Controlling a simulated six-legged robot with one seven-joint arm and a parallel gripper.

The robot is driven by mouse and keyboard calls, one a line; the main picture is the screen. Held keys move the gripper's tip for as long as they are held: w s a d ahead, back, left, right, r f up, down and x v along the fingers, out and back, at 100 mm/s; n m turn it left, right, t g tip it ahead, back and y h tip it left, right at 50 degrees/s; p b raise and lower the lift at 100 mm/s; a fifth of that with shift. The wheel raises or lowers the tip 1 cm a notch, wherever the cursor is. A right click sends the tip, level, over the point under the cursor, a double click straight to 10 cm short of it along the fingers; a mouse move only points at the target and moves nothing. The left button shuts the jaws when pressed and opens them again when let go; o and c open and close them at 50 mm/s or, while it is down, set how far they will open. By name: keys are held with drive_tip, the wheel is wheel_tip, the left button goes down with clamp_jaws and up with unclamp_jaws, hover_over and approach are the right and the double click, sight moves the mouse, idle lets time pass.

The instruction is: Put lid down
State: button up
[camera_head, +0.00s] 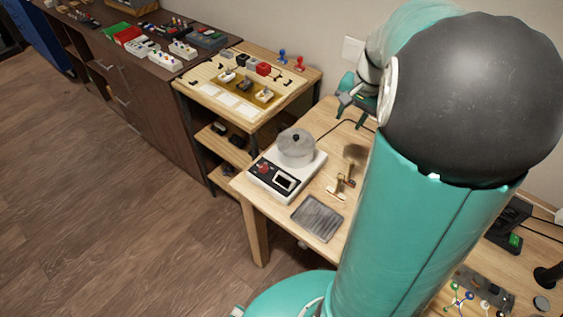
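A translucent pot (296,154) stands on the white hot plate with the red knob (270,178), at the left of the wooden bench. A clear lid (288,135) with a small dark knob appears to sit on top of the pot. I cannot tell whether its rim is fully seated. My gripper (348,98) shows small and partly hidden by my arm, behind and to the right of the pot. It appears apart from the lid, with nothing clearly held. Its finger opening is too small to judge.
A grey ribbed tray (318,217) lies in front of the hot plate. Brass-coloured parts (343,185) stand right of it. A wooden workstation (245,85) adjoins at back left. My arm hides much of the bench. Coloured small parts (462,300) lie at lower right.

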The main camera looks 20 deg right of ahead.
drive_tip(key=s+a+r+n+t, duration=0.1)
drive_tip(key=s+a+r+n, duration=0.1)
drive_tip(key=a, duration=0.6)
drive_tip(key=s+a+r+n+t, duration=0.1)
drive_tip(key=s+a+r+n, duration=0.2)
drive_tip(key=s+a+n, duration=0.2)
drive_tip(key=s+a+r+n+t, duration=0.1)
drive_tip(key=s+a+n, duration=0.3)
drive_tip(key=a, duration=0.7)
drive_tip(key=shift+s+a+r+h, duration=0.3)
drive_tip(key=shift+s+a+r, duration=0.1)
drive_tip(key=shift+s+r, duration=0.3)
drive_tip(key=shift+s+d, duration=0.1)
drive_tip(key=shift+d, duration=0.05)
